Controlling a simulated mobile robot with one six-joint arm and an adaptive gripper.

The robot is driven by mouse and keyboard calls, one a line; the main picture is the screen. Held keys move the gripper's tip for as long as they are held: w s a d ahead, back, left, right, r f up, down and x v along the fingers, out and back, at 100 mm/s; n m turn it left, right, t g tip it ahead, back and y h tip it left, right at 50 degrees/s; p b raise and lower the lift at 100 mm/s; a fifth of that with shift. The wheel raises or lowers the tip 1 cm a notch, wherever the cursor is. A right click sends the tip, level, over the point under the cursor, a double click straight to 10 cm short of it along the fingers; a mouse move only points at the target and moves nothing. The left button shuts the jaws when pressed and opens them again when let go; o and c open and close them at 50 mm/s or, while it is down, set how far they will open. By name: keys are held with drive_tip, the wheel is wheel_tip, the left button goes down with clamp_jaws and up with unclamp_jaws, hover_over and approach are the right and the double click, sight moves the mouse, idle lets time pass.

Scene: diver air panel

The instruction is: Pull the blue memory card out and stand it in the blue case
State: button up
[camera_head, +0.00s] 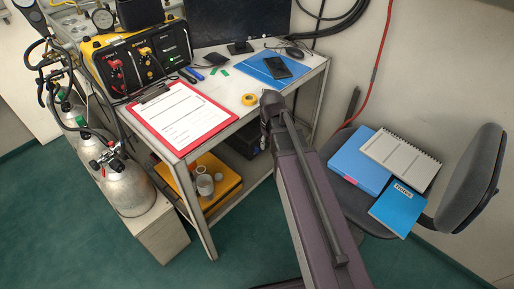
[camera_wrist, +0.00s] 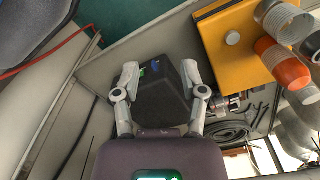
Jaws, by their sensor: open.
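In the wrist view my gripper (camera_wrist: 160,68) is open, with one finger on each side of a dark box (camera_wrist: 162,100) on the lower shelf. A small blue piece (camera_wrist: 155,66), possibly the blue memory card, shows at the box's far edge between the fingertips. A small green piece (camera_wrist: 142,71) is beside it. I see nothing held; whether the fingers touch the box is unclear. The same dark box seems to show under the desk in the head view (camera_head: 246,141), partly hidden by my arm. My gripper is hidden there. I cannot clearly identify the blue case.
The desk's top (camera_head: 225,92) overhangs the shelf. A chair (camera_head: 470,180) holding blue folders (camera_head: 360,162) stands right of my arm. Gas cylinders (camera_head: 125,185) stand left.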

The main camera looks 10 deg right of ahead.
drive_tip(key=w+f+n+b, duration=0.1)
drive_tip(key=w+f+b, duration=0.2)
drive_tip(key=f+b, duration=0.45)
drive_tip(key=w+f+b, duration=0.3)
drive_tip(key=f+b, duration=0.4)
drive_tip(key=f, duration=0.2)
drive_tip(key=n+b, duration=0.3)
drive_tip(key=n, duration=0.1)
hover_over(258, 149)
wheel_tip(258, 149, down, 2)
drive_tip(key=shift+f, duration=0.15)
drive_tip(key=shift+f, duration=0.2)
drive_tip(key=shift+f+b, duration=3.55)
drive_tip(key=shift+b, duration=0.1)
clamp_jaws()
drive_tip(key=shift+s+d, duration=0.5)
drive_tip(key=shift+s, duration=0.2)
drive_tip(key=shift+s+d, duration=0.5)
drive_tip(key=shift+s, duration=0.2)
